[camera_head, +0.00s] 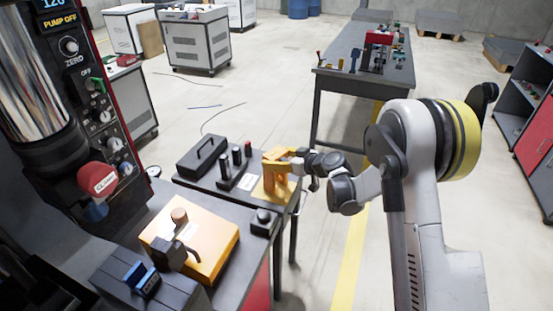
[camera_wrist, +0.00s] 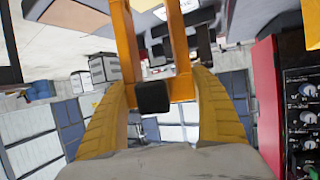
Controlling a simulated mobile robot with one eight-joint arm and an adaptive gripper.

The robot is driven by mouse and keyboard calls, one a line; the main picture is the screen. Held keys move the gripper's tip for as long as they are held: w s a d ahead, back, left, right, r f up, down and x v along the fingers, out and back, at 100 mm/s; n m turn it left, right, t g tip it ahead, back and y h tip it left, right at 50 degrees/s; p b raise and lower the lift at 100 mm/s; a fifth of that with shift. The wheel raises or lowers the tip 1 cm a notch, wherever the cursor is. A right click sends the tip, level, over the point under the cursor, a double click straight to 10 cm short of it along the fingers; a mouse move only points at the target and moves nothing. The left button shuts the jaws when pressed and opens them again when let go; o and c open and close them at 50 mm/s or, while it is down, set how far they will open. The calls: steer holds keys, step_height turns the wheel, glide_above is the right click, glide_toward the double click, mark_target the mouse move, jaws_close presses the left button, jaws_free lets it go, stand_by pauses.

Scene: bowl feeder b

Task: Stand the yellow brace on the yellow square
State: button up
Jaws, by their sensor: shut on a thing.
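The yellow brace (camera_head: 270,165) is an orange-yellow frame, roughly upright in the head view, above the right end of the dark bench. In the wrist view its two long bars (camera_wrist: 181,45) run away from my gripper, joined by a crossbar. My gripper (camera_head: 292,160) is shut on the brace, and its ribbed yellow fingers (camera_wrist: 160,85) flank it in the wrist view. The yellow square (camera_head: 258,192) shows partly on the bench top under the brace, which hides some of it. I cannot tell whether the brace touches it. A black block (camera_wrist: 152,96) sits between the fingers.
On the bench beside the square stand dark upright posts (camera_head: 225,168) and a black handled box (camera_head: 202,157). An orange box (camera_head: 190,245) and a small black button box (camera_head: 264,222) are nearer. A control panel (camera_head: 95,110) rises at left. Floor right of the bench is clear.

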steer(key=o, duration=1.4)
steer(key=shift+o, duration=0.2)
steer(key=shift+r, duration=0.1)
steer(key=shift+s+d+r+p, duration=0.1)
steer(key=shift+d+r+p, duration=0.1)
steer(key=shift+p, duration=0.15)
steer(key=p+v, duration=0.2)
steer(key=v, duration=0.9)
steer(key=shift+s+r, duration=0.25)
steer(key=s+d+r+m+g+h, duration=0.1)
steer(key=s+d+r+m+h, duration=0.1)
steer(key=s+r, duration=0.4)
steer(key=s+d+r+m+g+h, duration=0.1)
steer(key=s+d+r+m+h, duration=0.15)
steer(key=s+r, duration=0.35)
steer(key=s+d+m+h, duration=0.2)
steer(key=s+d, duration=0.2)
steer(key=s, duration=0.6)
steer(key=s+d+m+h, duration=0.3)
steer(key=s+d, duration=0.1)
steer(key=s, duration=0.6)
steer(key=shift+s+h, duration=0.25)
steer(key=shift+h, duration=0.1)
